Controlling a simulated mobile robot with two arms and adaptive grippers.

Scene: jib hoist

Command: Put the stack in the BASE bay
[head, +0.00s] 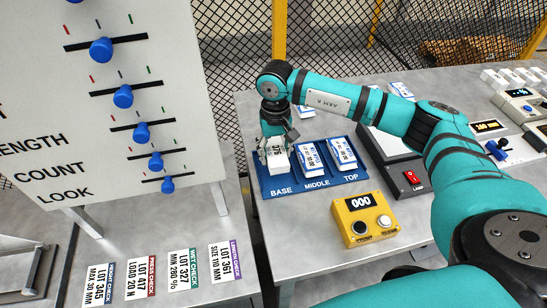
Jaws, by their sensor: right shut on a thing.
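The blue tray (353,185) lies on the grey table, with bays marked BASE, MIDDLE and TOP. My right gripper (276,148) reaches down over the BASE bay at the left and is shut on a white block (279,162) with dark print. The block is at the BASE bay; whether it rests on the tray floor cannot be told. A white and blue labelled block (312,160) lies in the MIDDLE bay. A similar block (343,154) lies in the TOP bay. My left gripper is out of view.
A yellow box (364,216) reading 000 with two buttons stands in front of the tray. A lamp panel with a red switch (411,177) is to the right. A board with blue sliders (123,96) stands at left, above several lot cards (183,270).

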